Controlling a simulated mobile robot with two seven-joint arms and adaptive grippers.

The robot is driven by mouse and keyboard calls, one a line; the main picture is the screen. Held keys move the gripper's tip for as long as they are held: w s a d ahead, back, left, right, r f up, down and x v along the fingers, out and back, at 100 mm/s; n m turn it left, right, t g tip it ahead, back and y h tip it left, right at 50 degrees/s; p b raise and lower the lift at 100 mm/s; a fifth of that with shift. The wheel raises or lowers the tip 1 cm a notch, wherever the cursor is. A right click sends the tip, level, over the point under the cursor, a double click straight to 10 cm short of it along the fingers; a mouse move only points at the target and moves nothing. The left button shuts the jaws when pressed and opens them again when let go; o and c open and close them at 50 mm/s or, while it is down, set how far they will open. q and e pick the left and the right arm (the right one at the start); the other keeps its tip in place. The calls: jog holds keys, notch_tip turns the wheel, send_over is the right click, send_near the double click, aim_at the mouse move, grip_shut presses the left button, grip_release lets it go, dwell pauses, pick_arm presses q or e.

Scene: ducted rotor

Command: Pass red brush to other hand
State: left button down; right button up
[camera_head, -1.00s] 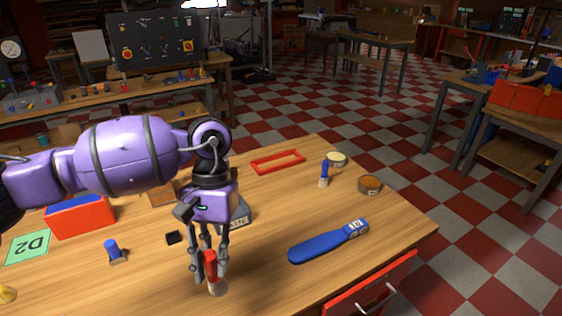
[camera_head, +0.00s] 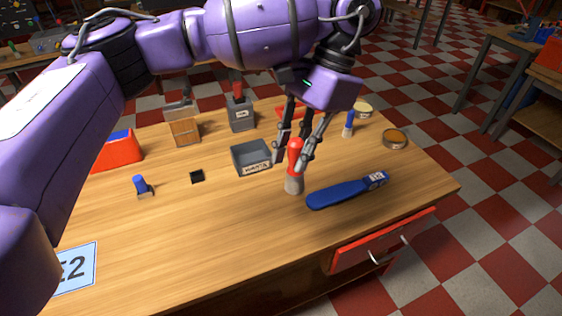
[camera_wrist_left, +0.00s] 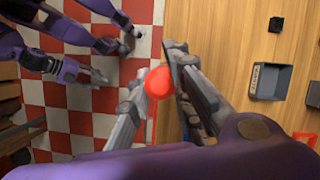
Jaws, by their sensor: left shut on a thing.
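The red brush (camera_head: 295,160) has a red handle and a grey lower end. It is upright, bristle end down, over the table next to the blue paddle-shaped tool. My left gripper (camera_head: 296,152) is shut on its handle from above. I cannot tell whether its lower end touches the table. In the left wrist view the round red handle end of the brush (camera_wrist_left: 158,83) sits between my left fingers (camera_wrist_left: 158,92). My right gripper (camera_wrist_left: 108,62) shows small at the upper left of that view, apart from the brush; its finger opening is unclear. It is not in the head view.
The blue paddle-shaped tool (camera_head: 345,190) lies just right of the brush. A grey tray (camera_head: 238,163), a black block (camera_head: 197,176) and a blue-topped piece (camera_head: 141,186) lie to the left. A red drawer (camera_head: 380,240) stands open at the front.

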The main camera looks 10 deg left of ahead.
pick_arm(q)
jog(key=w+d+f+m+t+y, duration=0.1)
jog(key=w+d+f+m, duration=0.3)
jog(key=f, duration=0.1)
jog(key=s+a+r+n+g+h, duration=0.2)
jog(key=s+a+r+n, duration=0.45)
jog(key=r, duration=0.45)
jog(key=w+d+n+h, duration=0.1)
jog(key=w+d+n, duration=0.4)
jog(key=w+d, duration=0.3)
jog(key=shift+w+f+h, duration=0.15)
jog(key=shift+w+h, duration=0.25)
jog(key=shift+w, duration=0.15)
pick_arm(e)
jog(key=shift+s+d+f, duration=0.15)
jog(key=shift+s+d, duration=0.05)
jog(key=shift+s, duration=0.3)
pick_arm(q)
jog(key=shift+n, duration=0.25)
pick_arm(e)
jog(key=shift+w, duration=0.15)
